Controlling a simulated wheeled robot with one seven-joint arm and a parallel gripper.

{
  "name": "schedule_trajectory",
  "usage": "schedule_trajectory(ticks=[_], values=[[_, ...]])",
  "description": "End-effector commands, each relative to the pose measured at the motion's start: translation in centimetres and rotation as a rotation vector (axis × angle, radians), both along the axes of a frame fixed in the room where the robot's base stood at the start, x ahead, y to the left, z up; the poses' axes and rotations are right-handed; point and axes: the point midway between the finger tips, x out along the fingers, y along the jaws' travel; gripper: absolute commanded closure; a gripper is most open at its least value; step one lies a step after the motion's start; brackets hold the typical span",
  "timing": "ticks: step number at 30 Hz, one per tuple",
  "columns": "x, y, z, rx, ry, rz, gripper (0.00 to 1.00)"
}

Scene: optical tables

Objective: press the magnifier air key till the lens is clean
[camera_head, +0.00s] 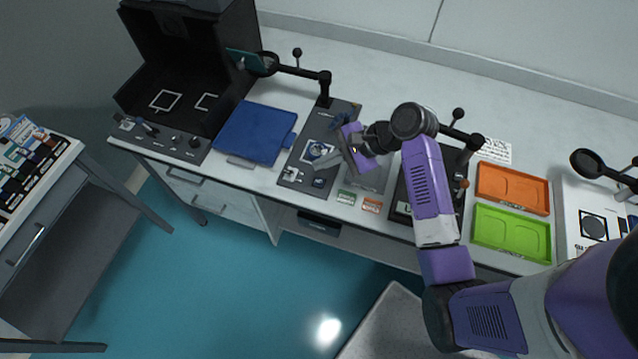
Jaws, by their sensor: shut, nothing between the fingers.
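My gripper (325,162) is over the dark grey panel (300,160) in the middle of the bench, its fingers pointing left and down. It is shut and empty. A round dial or lens-like part (317,151) in a white square lies by the fingertips; I cannot tell whether they touch it. Small light-coloured controls (292,175) sit at the panel's front edge. A dark magnifier (268,64) on a jointed arm with a post (325,88) stands at the panel's back. The air key's label and the lens's cleanliness are too small to make out.
A blue tray (256,131) lies left of the panel, beside a black open box (188,70). Orange (512,170) and green (510,208) trays are at right. Other dark jointed arms (586,163) stand farther right. My purple arm covers part of the bench.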

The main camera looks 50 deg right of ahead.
Motion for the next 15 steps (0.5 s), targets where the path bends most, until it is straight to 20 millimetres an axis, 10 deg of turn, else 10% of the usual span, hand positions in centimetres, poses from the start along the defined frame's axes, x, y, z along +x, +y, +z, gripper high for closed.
schedule_trajectory(ticks=[15], values=[[0.0,0.0,-5.0,0.000,0.001,0.001,1.00]])
